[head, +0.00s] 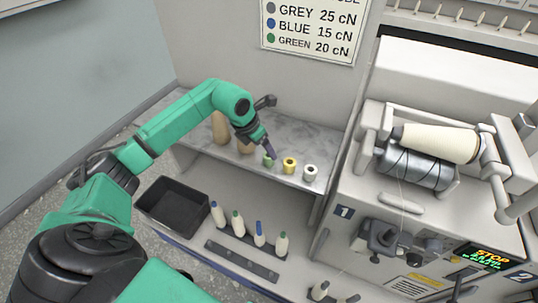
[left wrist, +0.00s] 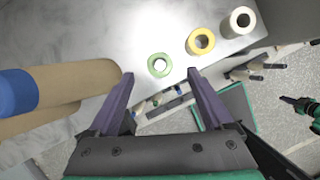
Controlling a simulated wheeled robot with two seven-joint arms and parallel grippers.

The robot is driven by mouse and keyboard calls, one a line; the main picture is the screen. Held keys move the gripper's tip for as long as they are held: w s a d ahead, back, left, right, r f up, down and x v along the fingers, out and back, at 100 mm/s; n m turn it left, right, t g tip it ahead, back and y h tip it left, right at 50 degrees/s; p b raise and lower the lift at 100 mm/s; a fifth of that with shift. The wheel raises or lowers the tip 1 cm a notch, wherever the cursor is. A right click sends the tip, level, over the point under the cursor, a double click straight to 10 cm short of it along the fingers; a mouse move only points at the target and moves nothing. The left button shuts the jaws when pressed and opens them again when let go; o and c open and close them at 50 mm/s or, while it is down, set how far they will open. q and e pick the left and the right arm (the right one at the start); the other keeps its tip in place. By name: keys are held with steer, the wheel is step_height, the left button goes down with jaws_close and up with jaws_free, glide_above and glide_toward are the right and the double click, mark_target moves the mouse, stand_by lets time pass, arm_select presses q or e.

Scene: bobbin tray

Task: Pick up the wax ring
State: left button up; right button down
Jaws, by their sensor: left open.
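Three small rings stand in a row on the grey shelf: a green one (head: 268,160), a yellow one (head: 289,165) and a white one (head: 310,172). No label shows which is the wax ring; the yellow one looks most wax-like. My left gripper (head: 269,150) is over the shelf at the green ring. In the left wrist view its fingers (left wrist: 160,76) are apart and empty, with the green ring (left wrist: 159,65) just beyond the gap between the tips. The yellow ring (left wrist: 200,41) and white ring (left wrist: 240,20) lie up and right. Part of my right gripper (left wrist: 297,103) shows at the right edge, its jaws unclear.
Tan cones (head: 221,128) stand on the shelf left of the rings, close to my left gripper; they look large in the wrist view (left wrist: 62,84). Below are a black bin (head: 172,205) and several bobbins (head: 238,222) on a dark rail. The winding machine (head: 428,215) stands right.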

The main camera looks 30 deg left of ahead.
mark_target(269, 159)
arm_select(q)
steer(key=p+x, duration=0.2)
steer(key=x, duration=0.3)
steer(key=shift+w+f, duration=0.25)
steer(key=shift+f, duration=0.25)
steer(key=shift+r, duration=0.1)
jaws_close()
